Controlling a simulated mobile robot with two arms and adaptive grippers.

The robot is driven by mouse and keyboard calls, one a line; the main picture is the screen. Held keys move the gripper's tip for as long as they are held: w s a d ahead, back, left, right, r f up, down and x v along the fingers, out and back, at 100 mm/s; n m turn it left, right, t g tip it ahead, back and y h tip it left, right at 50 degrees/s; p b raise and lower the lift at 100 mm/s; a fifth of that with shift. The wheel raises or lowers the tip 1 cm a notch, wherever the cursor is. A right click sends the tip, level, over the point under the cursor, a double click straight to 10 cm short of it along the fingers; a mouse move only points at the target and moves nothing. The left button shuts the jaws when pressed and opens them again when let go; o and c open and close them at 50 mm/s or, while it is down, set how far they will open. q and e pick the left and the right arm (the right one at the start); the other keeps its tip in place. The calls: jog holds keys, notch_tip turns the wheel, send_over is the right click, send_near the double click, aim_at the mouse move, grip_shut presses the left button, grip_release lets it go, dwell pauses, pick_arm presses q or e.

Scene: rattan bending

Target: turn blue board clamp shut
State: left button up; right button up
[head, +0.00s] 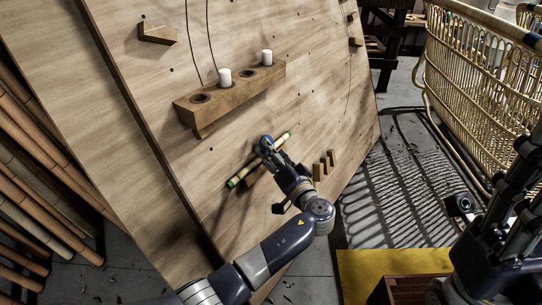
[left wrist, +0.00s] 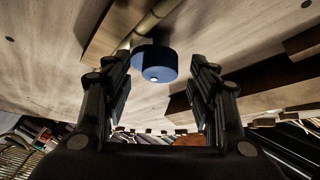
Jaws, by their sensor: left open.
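The clamp's round blue knob (head: 266,142) sits on the slanted wooden board, by a pale rattan rod (head: 238,179) with green ends. In the left wrist view the blue knob (left wrist: 155,64) lies just ahead of my left fingers, with a pale dot on its face. My left gripper (head: 271,153) is open, and in the left wrist view its fingers (left wrist: 162,76) stand apart on either side of the knob's line. I cannot tell whether they touch it. My right arm is at the right edge; its dark gripper (head: 522,165) is only partly clear.
The board (head: 320,100) carries a wooden block with white pegs (head: 235,95) above and small wooden blocks (head: 324,166) to the right. A woven rattan piece (head: 480,70) stands at right. Bamboo poles (head: 40,150) lean at left. A yellow mat (head: 365,265) lies below.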

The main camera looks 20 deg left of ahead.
pick_arm(q)
jog(key=shift+x, duration=0.85)
jog(key=c, duration=1.1)
jog(key=shift+o, duration=0.2)
